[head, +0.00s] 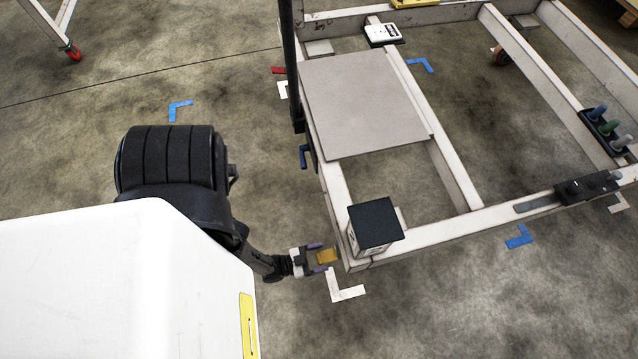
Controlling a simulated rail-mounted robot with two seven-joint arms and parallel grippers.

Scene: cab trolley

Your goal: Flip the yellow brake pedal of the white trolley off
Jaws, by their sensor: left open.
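The white trolley (455,222) is a low open frame at the centre and right of the head view. The small yellow brake pedal (327,256) sticks out at its near left corner, low by the floor. My left gripper (317,257) is open at the pedal's left side, its two purple-tipped fingers above and below the pedal's outer end. I cannot tell whether the fingers touch it. My right gripper is not in view.
A black-topped box (375,222) stands on the trolley corner beside the pedal. A grey plate (365,100) lies on the frame, and a dark upright post (291,60) rises at its left side. Blue and white floor marks (345,289) lie around. The floor at lower right is clear.

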